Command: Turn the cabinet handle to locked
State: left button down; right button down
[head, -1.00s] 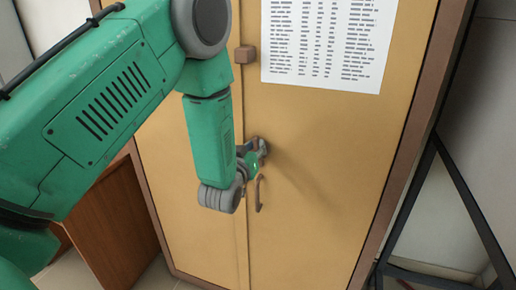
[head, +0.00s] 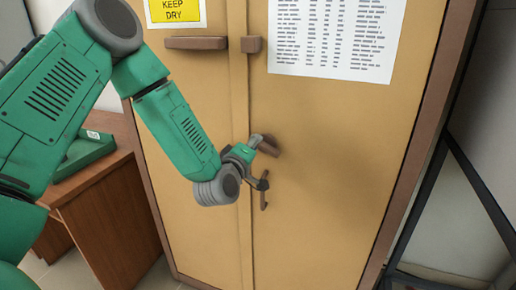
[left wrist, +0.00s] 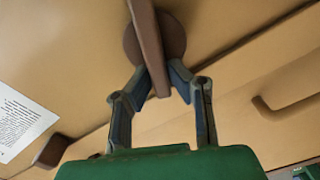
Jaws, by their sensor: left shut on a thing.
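The tan two-door cabinet (head: 330,150) fills the middle of the head view. Its brown turning handle (head: 270,146) is on the right door near the door seam, partly hidden by my left gripper (head: 261,160). In the left wrist view the handle (left wrist: 149,45) is a long brown bar over a round base, running from the top edge down between the fingers. My left gripper (left wrist: 162,82) is shut on this bar, one finger on each side. I cannot tell whether the handle's angle means locked. My right gripper is in neither view.
A wooden desk (head: 110,215) stands left; a dark frame (head: 480,190) stands right.

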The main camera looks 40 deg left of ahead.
pick_arm(q)
jog(key=n+b, duration=0.2)
jog(key=n, duration=0.1)
jog(key=f+n+b, duration=0.1)
jog(key=shift+s+a+f+n, duration=0.1)
jog(key=shift+a+n, duration=0.25)
jog(key=shift+n, duration=0.05)
jog(key=shift+f, duration=0.1)
dwell(0.3)
jog(key=c, duration=1.5)
grip_release()
jog(key=shift+c, duration=0.2)
jog(key=shift+s+a, duration=0.1)
jog(key=shift+a, duration=0.1)
